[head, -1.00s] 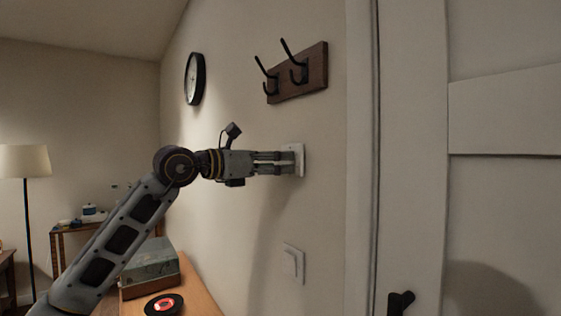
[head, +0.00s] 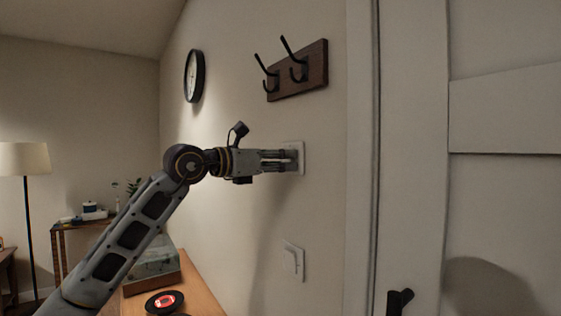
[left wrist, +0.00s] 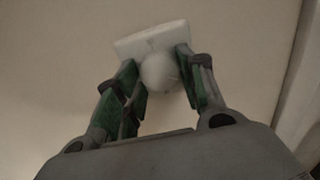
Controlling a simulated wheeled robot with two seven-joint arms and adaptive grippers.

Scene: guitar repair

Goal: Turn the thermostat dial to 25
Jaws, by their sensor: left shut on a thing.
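The thermostat (head: 301,157) is a white plate on the wall, below the coat hooks and left of the door frame. In the left wrist view its plate (left wrist: 150,40) looks tilted, and its round white dial (left wrist: 158,72) sits between my fingers. My left gripper (head: 288,160) reaches in from the left with its fingertips at the thermostat. It is shut on the dial. No number or mark on the dial is readable. My right gripper is not in view.
A coat rack (head: 312,72) hangs above and a light switch (head: 292,261) sits below the thermostat. A door with a dark handle (head: 399,301) is to the right. A wooden cabinet (head: 196,290) holding a box and a record stands at lower left.

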